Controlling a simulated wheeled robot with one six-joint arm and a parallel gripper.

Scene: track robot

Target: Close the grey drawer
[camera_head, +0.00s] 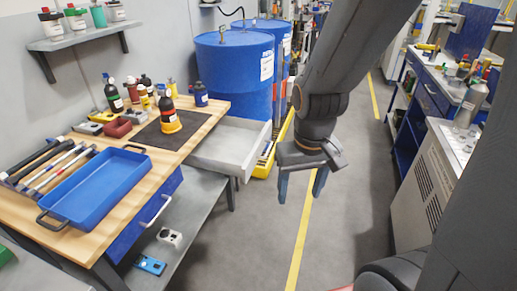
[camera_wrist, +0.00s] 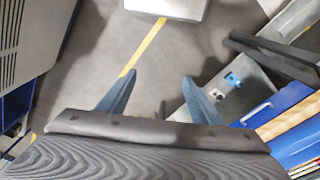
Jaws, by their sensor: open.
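The grey drawer (camera_head: 232,147) stands pulled out from the far end of the wooden workbench in the head view. It looks empty, and its front panel faces the aisle. My gripper (camera_head: 300,192) hangs over the floor to the right of the drawer and nearer to me, clear of it. Its two blue-grey fingers point down, apart, with nothing between them. They also show spread in the wrist view (camera_wrist: 159,78), over bare floor. I cannot make out the grey drawer in the wrist view.
The workbench (camera_head: 190,133) carries a blue tray (camera_head: 98,187), tools and bottles. A blue drawer (camera_head: 150,215) sits shut under its near end. Blue barrels (camera_head: 235,77) stand behind the grey drawer. A vented grey cabinet (camera_head: 420,190) borders the right. The aisle floor between is clear.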

